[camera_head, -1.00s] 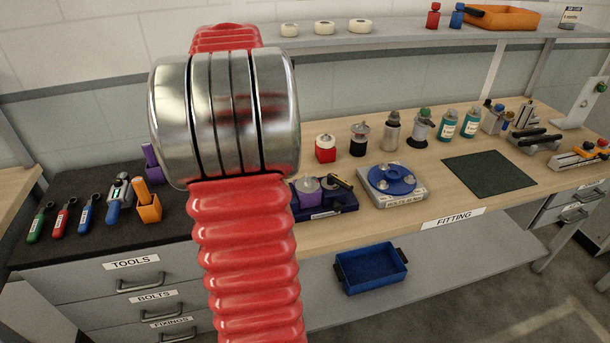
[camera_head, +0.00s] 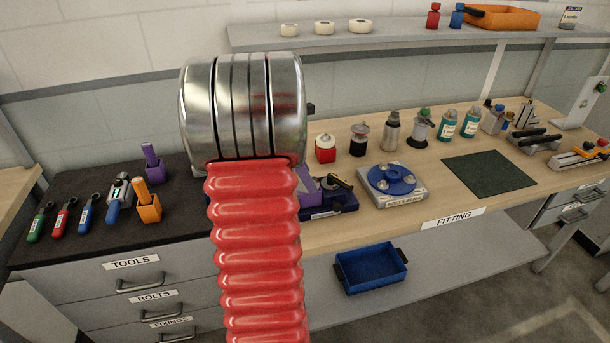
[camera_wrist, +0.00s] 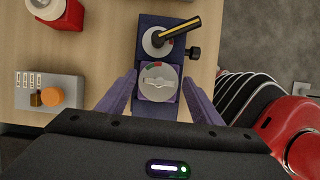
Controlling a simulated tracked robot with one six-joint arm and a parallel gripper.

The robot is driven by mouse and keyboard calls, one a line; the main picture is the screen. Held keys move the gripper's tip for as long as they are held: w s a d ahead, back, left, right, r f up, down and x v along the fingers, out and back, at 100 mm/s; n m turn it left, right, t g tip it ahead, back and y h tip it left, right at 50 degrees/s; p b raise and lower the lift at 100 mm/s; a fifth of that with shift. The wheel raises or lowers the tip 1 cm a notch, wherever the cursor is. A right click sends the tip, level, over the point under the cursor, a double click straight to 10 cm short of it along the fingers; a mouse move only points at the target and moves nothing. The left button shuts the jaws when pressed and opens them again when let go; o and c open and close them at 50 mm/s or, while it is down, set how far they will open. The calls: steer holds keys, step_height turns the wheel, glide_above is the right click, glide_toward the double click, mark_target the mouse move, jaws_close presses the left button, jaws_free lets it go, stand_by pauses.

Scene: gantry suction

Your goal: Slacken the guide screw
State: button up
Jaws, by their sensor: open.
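A dark blue fixture (camera_head: 340,201) stands on the wooden bench, partly hidden by my arm in the head view. In the wrist view the fixture (camera_wrist: 174,22) carries a purple block with a pale slotted dial (camera_wrist: 158,82), a second round white part (camera_wrist: 156,42) with a yellow-and-black handle (camera_wrist: 180,33), and a black side knob (camera_wrist: 194,53). I cannot tell for certain which is the guide screw. My gripper (camera_wrist: 160,79) is open, its purple fingers on either side of the slotted dial. Contact cannot be told. My gripper is hidden in the head view.
A grey base with a blue disc (camera_head: 392,180) stands right of the fixture. A red-based jar (camera_head: 325,148) stands behind. A grey box with an orange knob (camera_wrist: 50,93) lies left in the wrist view. Hand tools and an orange cup (camera_head: 149,208) occupy the dark mat.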

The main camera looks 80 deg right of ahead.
steer(key=shift+c, duration=0.4)
steer(key=c, duration=1)
steer(key=shift+w+d+m+g+y, duration=0.1)
steer(key=shift+m+g+y, duration=0.35)
steer(key=shift+m, duration=1.25)
steer(key=o, duration=1.1)
steer(key=shift+r, duration=0.1)
